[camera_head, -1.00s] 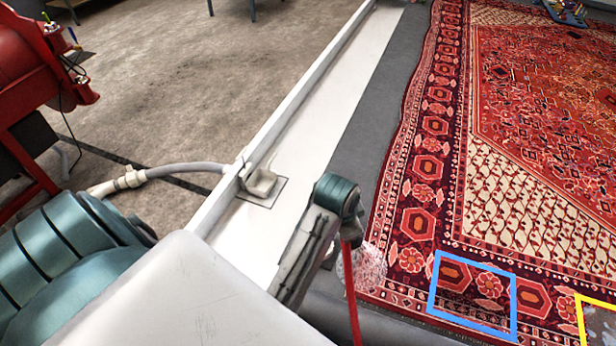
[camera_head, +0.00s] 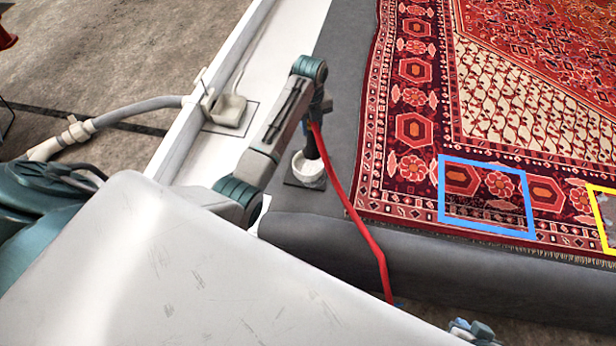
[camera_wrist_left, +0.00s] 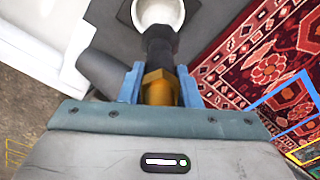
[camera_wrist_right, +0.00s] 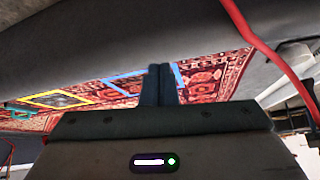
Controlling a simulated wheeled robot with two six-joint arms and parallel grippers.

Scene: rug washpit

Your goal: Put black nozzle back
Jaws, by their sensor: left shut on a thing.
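My left gripper (camera_wrist_left: 158,88) is shut on the black nozzle (camera_wrist_left: 159,42), around its brass-coloured fitting (camera_wrist_left: 158,88). In the head view the nozzle (camera_head: 311,142) points down at a round white cup-like holder (camera_head: 308,172) on a dark square base. In the left wrist view the nozzle's tip overlaps the near rim of the holder (camera_wrist_left: 157,12); I cannot tell whether it is inside or just above. A red hose (camera_head: 350,210) runs from the gripper down to the right. My right gripper (camera_wrist_right: 160,82) has its fingers together, with nothing seen between them.
The patterned red rug (camera_head: 425,130) lies to the right on a grey surface, with a blue square frame (camera_head: 488,232) and a yellow frame (camera_head: 605,235) over it. A grey hose (camera_head: 135,108) meets a fitting (camera_head: 228,108) on the white ledge at left.

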